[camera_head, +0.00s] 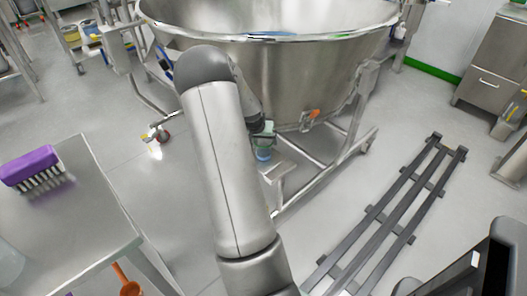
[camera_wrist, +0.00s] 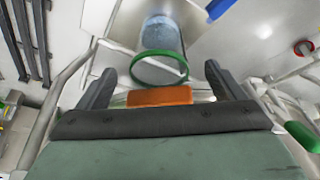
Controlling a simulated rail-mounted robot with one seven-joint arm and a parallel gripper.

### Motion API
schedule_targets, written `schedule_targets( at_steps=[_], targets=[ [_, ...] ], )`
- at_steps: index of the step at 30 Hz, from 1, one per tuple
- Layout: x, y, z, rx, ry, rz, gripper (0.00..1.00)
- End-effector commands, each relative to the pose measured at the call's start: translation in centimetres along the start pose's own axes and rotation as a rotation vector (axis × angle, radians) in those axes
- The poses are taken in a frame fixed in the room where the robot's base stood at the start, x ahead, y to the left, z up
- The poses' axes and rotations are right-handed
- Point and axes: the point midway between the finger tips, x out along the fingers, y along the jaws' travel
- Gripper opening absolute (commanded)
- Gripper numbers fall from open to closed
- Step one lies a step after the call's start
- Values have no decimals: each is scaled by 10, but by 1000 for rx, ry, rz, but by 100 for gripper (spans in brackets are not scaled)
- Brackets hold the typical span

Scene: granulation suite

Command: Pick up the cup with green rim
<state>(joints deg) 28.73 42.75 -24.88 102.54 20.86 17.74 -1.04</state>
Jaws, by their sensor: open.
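The cup with the green rim (camera_wrist: 163,35) is translucent and bluish. In the wrist view it is at the top centre, with its green rim towards me and its body beyond. My gripper (camera_wrist: 159,72) is open, with one dark finger on each side of the picture below the cup. The rim lies ahead of and between the fingertips, and no contact shows. In the head view my gripper (camera_head: 263,133) is partly hidden by my arm, and a small blue part of the cup (camera_head: 263,154) shows just below it.
A large steel bowl (camera_head: 300,75) on a wheeled frame stands close beside my gripper. An orange piece (camera_wrist: 160,96) shows between the fingers' bases. A steel table (camera_head: 95,220) with a purple brush (camera_head: 32,165) is at left. A dark slatted rack (camera_head: 390,215) lies on the floor at right.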

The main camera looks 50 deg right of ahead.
Motion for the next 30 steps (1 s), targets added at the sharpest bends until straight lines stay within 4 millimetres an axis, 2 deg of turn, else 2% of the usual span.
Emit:
schedule_targets(
  at_steps=[5,12,20,25,30],
  targets=[
    [15,2,2,0,-2,1,89],
    [50,3,3,0,-1,1,89],
    [52,3,2,-1,0,0,89],
    [52,3,2,-1,-1,0,42],
    [52,3,2,-1,0,0,37]
  ],
)
